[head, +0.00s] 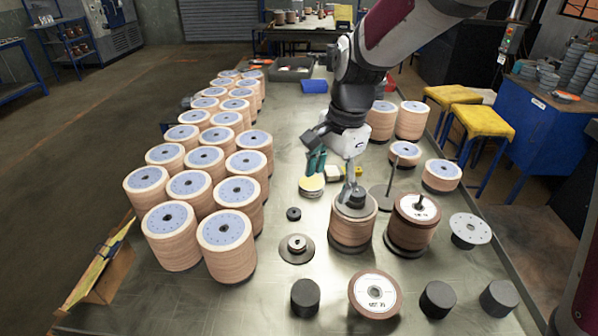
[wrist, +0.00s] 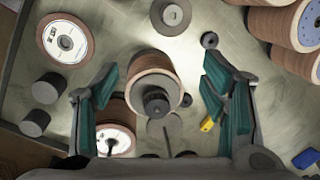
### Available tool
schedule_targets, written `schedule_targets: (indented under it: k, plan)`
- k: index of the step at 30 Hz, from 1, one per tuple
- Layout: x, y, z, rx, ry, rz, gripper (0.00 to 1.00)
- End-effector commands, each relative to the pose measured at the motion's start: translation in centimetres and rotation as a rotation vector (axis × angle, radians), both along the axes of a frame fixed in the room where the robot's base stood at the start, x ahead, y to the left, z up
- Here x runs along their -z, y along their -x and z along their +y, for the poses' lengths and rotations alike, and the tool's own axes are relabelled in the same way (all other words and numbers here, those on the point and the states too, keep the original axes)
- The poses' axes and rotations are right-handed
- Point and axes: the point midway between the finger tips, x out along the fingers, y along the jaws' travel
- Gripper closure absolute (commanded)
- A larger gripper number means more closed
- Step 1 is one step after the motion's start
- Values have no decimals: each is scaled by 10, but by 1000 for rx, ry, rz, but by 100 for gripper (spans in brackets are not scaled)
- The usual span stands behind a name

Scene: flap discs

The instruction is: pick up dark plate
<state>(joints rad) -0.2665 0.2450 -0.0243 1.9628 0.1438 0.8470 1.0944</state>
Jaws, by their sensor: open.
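My gripper (head: 335,172) is open, with its teal-padded fingers pointing down over the work table. It also shows in the wrist view (wrist: 160,78), with a finger on each side and nothing between the pads that I can see held. Below it stands a brown disc stack (head: 352,232) topped by a dark grey plate (head: 346,208) with a black knob (head: 358,197). In the wrist view the black knob (wrist: 156,101) lies between the fingers, over the stack (wrist: 153,66). Another flat dark plate (head: 381,200) with an upright rod lies behind it. I cannot tell which is meant.
Many tan disc stacks (head: 223,230) fill the table's left side. A labelled stack (head: 411,232) stands close right of the stack under my gripper. Black cylinders (head: 305,297) and a red-brown disc (head: 375,294) lie in front. Bare table shows at front left.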

Motion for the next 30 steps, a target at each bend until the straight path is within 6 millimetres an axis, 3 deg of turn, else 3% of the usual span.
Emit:
schedule_targets:
  k: [3, 9, 14, 24, 30]
  plan:
    - [37, -16, 24, 110, 0, 68, 34]
    - [73, -29, 46, 233, 3, 126, 34]
    - [90, -31, 51, 264, 6, 140, 34]
    - [149, -28, 58, 264, 6, 141, 34]
    - [166, -28, 60, 263, 5, 139, 34]
